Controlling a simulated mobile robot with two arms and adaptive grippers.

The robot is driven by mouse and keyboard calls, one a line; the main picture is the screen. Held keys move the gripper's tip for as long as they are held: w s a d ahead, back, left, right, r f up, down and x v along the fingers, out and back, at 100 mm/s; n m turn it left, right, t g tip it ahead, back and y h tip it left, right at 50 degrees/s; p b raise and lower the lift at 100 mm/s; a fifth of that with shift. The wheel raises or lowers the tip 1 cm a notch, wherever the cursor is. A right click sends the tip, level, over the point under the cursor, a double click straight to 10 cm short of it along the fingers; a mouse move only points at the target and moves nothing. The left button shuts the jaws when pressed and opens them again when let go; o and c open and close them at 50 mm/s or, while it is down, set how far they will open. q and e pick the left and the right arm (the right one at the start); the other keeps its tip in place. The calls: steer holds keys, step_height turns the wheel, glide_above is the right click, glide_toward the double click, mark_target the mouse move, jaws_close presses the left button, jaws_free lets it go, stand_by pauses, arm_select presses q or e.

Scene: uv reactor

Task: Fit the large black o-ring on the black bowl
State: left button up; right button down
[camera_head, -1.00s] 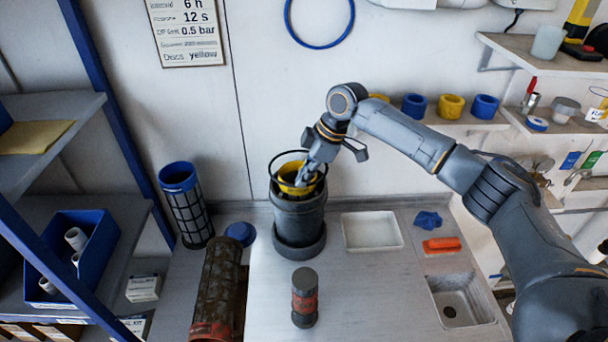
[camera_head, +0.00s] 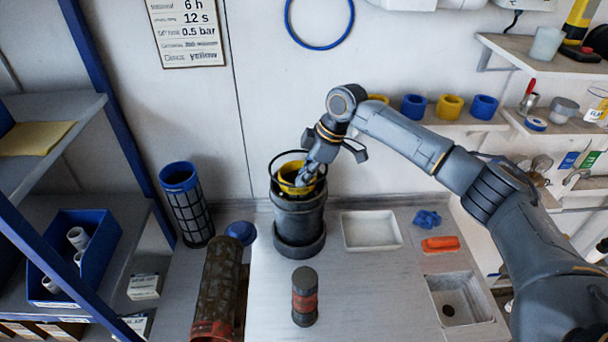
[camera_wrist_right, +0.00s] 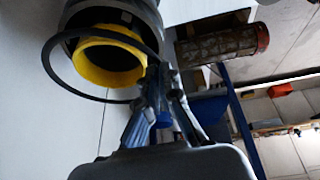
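The black bowl (camera_head: 299,218) stands upright on the bench as a dark cylindrical vessel with a yellow ring (camera_head: 285,181) in its mouth. The large black o-ring (camera_head: 289,152) is tilted at the bowl's mouth, its far arc standing above the rim. In the right wrist view the o-ring (camera_wrist_right: 72,90) loops around the yellow ring (camera_wrist_right: 82,62), clear of it on the near side. My right gripper (camera_head: 305,180) is over the bowl's right side. Its fingers (camera_wrist_right: 163,100) appear shut on the o-ring's edge; the exact contact is partly hidden. My left gripper is out of view.
A blue-topped mesh filter (camera_head: 192,212) and a rusty cylinder (camera_head: 219,285) are left of the bowl. A small dark cylinder (camera_head: 304,298) stands in front. A white tray (camera_head: 371,231), a blue knob (camera_head: 427,219) and an orange item (camera_head: 441,243) lie right.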

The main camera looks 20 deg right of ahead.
mark_target(304, 191)
steer(key=shift+f, duration=0.4)
steer(key=shift+f+b, duration=0.7)
steer(key=shift+f, duration=1.2)
steer(key=shift+f, duration=0.1)
steer(key=c, duration=1.4)
jaws_free()
steer(key=shift+c, duration=0.2)
steer(key=v, duration=1.2)
steer(key=shift+f, duration=0.1)
